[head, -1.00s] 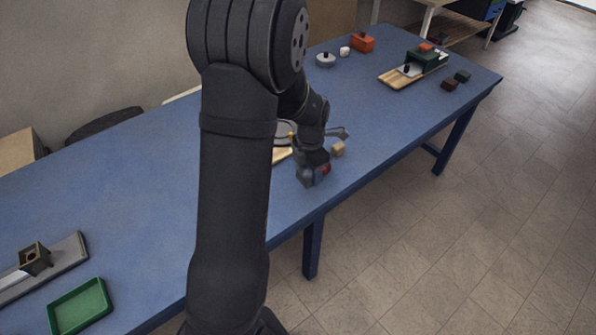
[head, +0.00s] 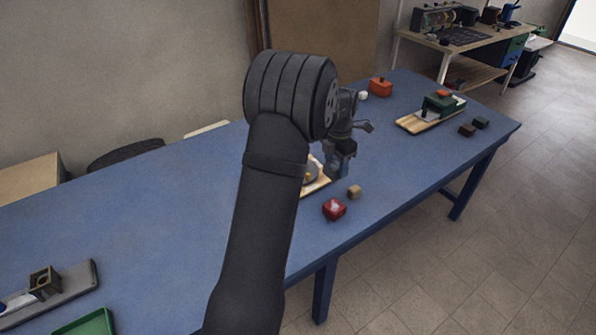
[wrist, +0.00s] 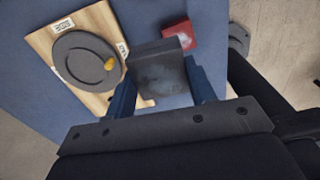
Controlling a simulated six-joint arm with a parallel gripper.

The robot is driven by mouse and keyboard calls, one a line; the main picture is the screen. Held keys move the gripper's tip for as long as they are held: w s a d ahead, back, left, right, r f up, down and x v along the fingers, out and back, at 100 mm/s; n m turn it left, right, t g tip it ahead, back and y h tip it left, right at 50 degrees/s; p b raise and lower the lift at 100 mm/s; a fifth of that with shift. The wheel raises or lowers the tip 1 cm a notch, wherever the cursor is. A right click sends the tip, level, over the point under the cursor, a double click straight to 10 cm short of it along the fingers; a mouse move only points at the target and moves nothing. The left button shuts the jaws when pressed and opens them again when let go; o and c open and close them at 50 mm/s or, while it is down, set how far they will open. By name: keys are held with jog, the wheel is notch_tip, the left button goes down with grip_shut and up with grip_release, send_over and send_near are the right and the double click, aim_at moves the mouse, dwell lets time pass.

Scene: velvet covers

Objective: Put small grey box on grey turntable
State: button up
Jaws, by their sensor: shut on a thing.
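My gripper (wrist: 160,88) is shut on the small grey box (wrist: 161,70), which sits between its two blue fingers in the wrist view. In the head view my gripper (head: 341,160) is above the table, beside the turntable board. The grey turntable (wrist: 84,60) is a round disc with a yellow peg near its rim, on a wooden board (wrist: 44,42) with white labels. The held box is just right of the disc in the wrist view and overlaps the board's edge. In the head view my arm hides part of the turntable (head: 310,172).
A red box (head: 334,209) and a tan cube (head: 354,192) stand near the table's front edge. A wooden board (head: 415,124) with a green box (head: 438,103), two dark cubes and an orange box (head: 381,88) are farther back. A green tray (head: 88,325) lies front left.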

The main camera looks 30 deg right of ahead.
jog(key=w+f, duration=0.2)
jog(key=w, duration=0.4)
jog(key=w+a+f, duration=0.1)
jog(key=w+f, duration=0.1)
jog(key=w, duration=0.4)
jog(key=w+a+f, duration=0.1)
jog(key=w+f, duration=0.1)
jog(key=w, duration=0.3)
jog(key=shift+w, duration=0.4)
jog(key=shift+f, duration=1.95)
jog(key=shift+f, duration=0.1)
jog(key=o, duration=1)
notch_tip(320, 180, up, 12)
jog(key=shift+r, duration=0.1)
jog(key=shift+o, duration=0.4)
